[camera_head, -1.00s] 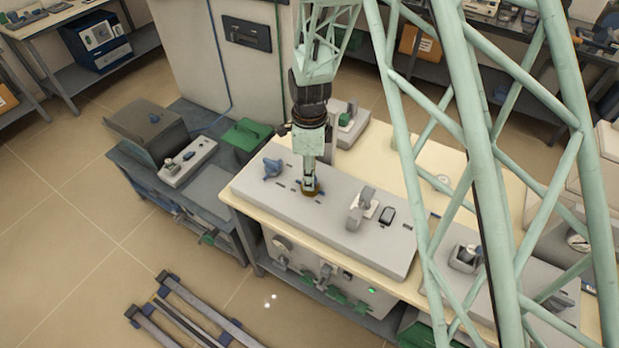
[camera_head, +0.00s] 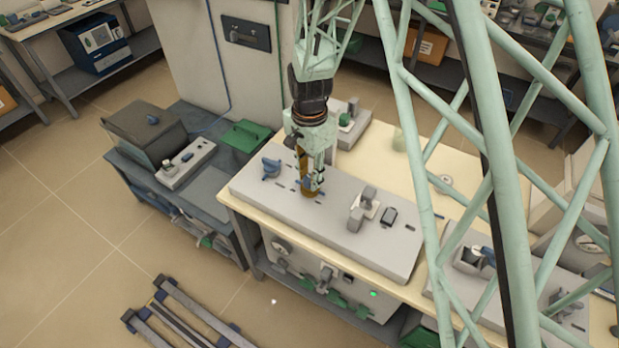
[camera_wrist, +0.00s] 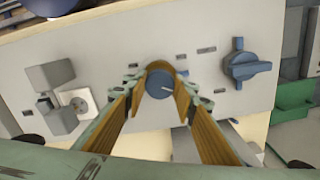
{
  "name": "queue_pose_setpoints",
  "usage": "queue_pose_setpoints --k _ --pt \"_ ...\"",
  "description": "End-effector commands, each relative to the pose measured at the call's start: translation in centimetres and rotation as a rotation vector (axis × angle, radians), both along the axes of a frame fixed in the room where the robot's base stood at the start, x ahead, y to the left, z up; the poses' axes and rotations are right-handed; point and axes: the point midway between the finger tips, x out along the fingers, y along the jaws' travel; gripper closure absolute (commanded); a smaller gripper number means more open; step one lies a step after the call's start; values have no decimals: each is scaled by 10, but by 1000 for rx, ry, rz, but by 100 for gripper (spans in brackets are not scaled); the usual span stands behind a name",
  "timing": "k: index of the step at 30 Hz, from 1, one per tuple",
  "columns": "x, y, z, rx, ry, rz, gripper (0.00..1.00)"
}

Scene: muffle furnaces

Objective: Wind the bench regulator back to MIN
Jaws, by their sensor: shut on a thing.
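The regulator knob (camera_wrist: 160,84) is a round blue-grey dial with a pale pointer line, on the grey bench panel (camera_head: 330,214). In the wrist view the line points right and slightly down. My gripper (camera_wrist: 160,72) is shut on the knob, its two orange-lined fingers on either side of it. In the head view my gripper (camera_head: 311,190) reaches straight down to the panel, and its fingers hide most of the knob. Small dark label plates sit around the knob, but their lettering is too small to read.
A blue cross-shaped handle (camera_wrist: 246,64) stands on the panel on one side of the knob. A grey lever block (camera_wrist: 50,76) and a white socket (camera_wrist: 78,104) are on the other side. A green-lidded box (camera_head: 246,135) sits on the lower side bench.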

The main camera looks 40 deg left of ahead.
Motion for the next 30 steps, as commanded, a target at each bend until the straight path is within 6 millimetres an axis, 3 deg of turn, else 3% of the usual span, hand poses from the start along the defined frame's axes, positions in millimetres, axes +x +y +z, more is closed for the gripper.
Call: queue_pose_setpoints --k 15,30 --pt "0 -1 0 0 0 384 85" --pt "0 -1 0 0 0 528 85"
